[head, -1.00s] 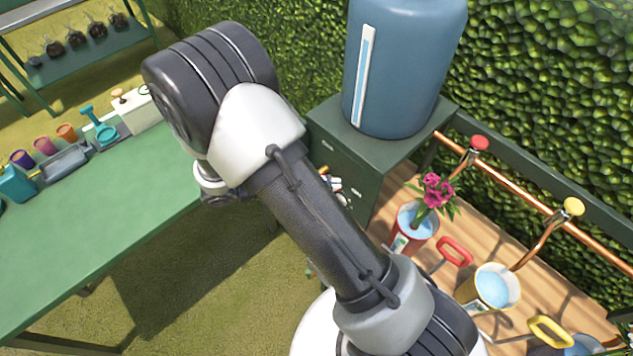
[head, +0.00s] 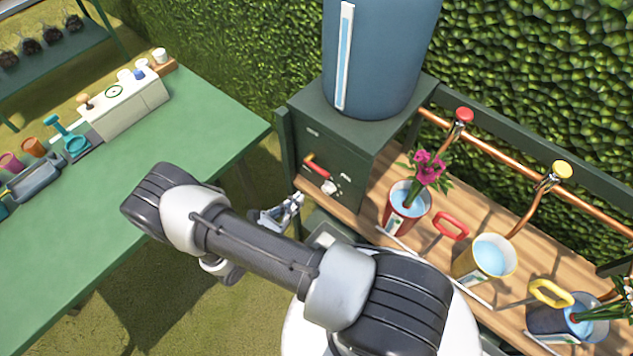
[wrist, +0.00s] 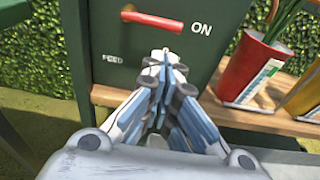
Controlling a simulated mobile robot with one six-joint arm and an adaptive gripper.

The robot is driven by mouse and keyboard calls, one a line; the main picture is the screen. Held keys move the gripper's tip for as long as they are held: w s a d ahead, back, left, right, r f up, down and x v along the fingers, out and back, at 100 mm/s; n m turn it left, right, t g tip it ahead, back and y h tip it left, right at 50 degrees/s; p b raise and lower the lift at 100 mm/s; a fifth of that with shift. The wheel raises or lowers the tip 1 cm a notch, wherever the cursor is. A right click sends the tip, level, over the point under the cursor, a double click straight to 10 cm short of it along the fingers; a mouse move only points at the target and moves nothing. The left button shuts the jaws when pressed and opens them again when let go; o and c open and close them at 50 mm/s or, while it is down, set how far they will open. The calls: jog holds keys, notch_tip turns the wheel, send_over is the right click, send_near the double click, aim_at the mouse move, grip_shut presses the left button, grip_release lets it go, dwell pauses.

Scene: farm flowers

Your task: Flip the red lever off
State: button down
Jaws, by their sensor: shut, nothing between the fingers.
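The red lever (head: 317,166) is on the front of the dark green cabinet (head: 350,135). In the wrist view the lever (wrist: 155,20) lies nearly level. Its pivot is at the left, and its red handle points right toward the white word ON. The word FEED is below it on the left. My gripper (head: 296,200) is in front of the cabinet, below the lever. In the wrist view my gripper (wrist: 170,60) is shut and empty, its tips just below the handle. I cannot tell how far the tips are from the panel.
A blue tank (head: 380,60) stands on the cabinet. A red pot (head: 405,215) with pink flowers and a yellow pot (head: 485,262) stand on the wooden shelf to the right, under copper pipes. A green table (head: 120,200) with tools is at the left. Grass lies between.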

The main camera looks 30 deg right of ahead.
jog(key=b+x, duration=0.2)
jog(key=x, duration=0.8)
